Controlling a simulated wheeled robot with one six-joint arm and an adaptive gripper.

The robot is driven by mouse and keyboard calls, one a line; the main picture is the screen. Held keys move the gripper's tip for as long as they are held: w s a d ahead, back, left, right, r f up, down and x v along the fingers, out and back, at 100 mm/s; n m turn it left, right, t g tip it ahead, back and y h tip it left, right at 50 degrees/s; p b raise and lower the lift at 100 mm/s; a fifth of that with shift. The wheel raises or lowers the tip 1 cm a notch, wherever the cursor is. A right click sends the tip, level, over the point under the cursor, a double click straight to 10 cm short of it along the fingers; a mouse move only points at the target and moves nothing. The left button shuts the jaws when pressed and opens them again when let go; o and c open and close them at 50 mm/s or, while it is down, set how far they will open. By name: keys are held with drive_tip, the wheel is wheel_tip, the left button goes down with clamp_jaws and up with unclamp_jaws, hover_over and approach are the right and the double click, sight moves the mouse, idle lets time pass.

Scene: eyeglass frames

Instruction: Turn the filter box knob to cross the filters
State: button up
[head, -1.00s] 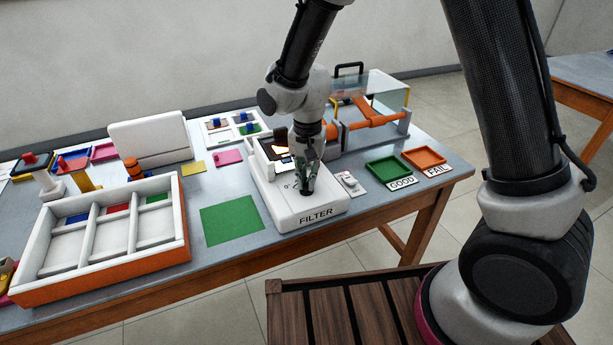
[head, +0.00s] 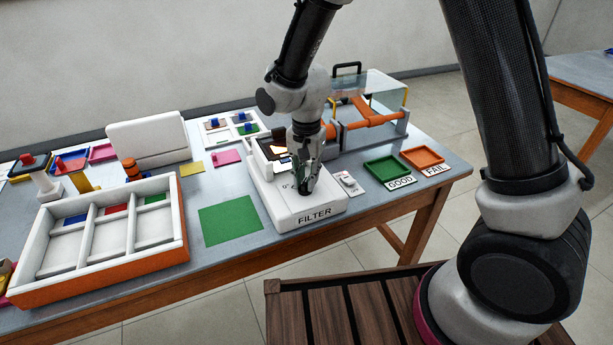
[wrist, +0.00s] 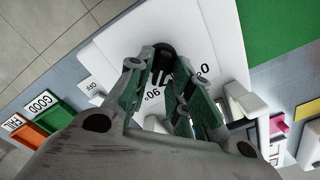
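The white filter box (head: 316,213), marked FILTER on its front, stands near the table's front edge. My gripper (head: 307,187) points down onto the box top. In the wrist view, the box's black knob (wrist: 164,48) sits at the fingertips of my gripper (wrist: 163,60). The two fingers lie on either side of the knob and appear closed on it. The fingers hide part of the knob, so its exact angle is unclear. Printed 0° and 90° marks (wrist: 153,95) show on the box top beside the fingers. A bright window glows at the back of the box.
A small white OFF switch (head: 348,182), a green GOOD tray (head: 387,169) and an orange FAIL tray (head: 423,159) lie right of the box. A green mat (head: 230,219) and a divided white bin (head: 184,225) lie left. An orange-barred device (head: 372,122) stands behind.

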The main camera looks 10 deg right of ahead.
sight(306, 180)
idle(0.3)
wheel_tip(306, 180, up, 12)
idle(0.4)
